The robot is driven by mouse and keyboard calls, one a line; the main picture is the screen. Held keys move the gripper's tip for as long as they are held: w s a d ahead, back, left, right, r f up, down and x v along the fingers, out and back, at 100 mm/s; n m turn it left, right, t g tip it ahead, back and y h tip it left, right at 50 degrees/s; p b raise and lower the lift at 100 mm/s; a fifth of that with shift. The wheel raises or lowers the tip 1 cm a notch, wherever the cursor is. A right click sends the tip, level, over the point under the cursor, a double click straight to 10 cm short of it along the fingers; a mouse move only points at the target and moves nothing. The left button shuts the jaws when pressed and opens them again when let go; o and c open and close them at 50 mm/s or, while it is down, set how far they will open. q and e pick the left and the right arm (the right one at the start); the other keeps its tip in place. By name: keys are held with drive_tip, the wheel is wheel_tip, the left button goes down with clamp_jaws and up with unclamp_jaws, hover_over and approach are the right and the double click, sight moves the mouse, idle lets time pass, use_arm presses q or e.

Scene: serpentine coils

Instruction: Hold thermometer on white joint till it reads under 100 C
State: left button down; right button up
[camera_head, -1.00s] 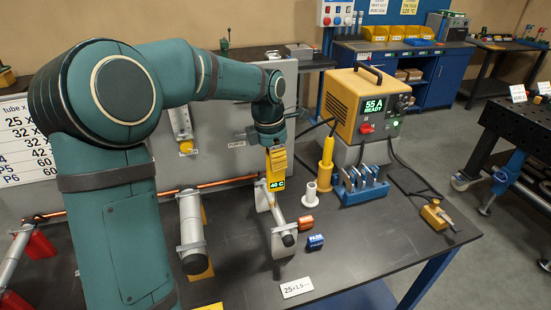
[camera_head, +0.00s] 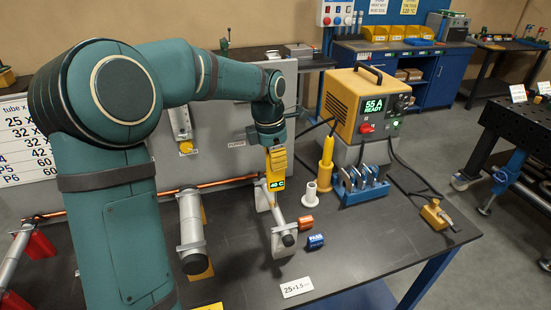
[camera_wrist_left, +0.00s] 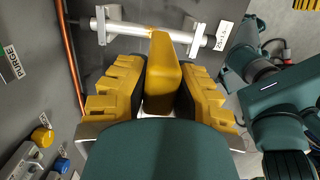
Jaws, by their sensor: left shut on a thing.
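My left gripper (camera_head: 275,157) is shut on a yellow thermometer (camera_head: 277,173), whose green display reads 40 C. In the left wrist view the thermometer (camera_wrist_left: 163,75) is a yellow block between the gripper's two dark pads (camera_wrist_left: 163,92). Its lower end is at a pale tube (camera_head: 280,217) lying in white clamps (camera_head: 279,242). The tube also shows in the left wrist view (camera_wrist_left: 125,28), behind the thermometer. The thermometer hides the joint, so I cannot tell whether it touches. My right gripper is not in view.
An orange block (camera_head: 307,224) and a blue PASS block (camera_head: 315,241) lie right of the tube. A white spool (camera_head: 310,194), a yellow post (camera_head: 326,165) and a blue rack (camera_head: 362,192) stand behind. The yellow power unit (camera_head: 360,105) reads 55 A READY.

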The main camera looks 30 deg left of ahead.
use_arm(q)
drive_tip(key=shift+r+p, duration=2.75)
drive_tip(key=shift+r, duration=0.3)
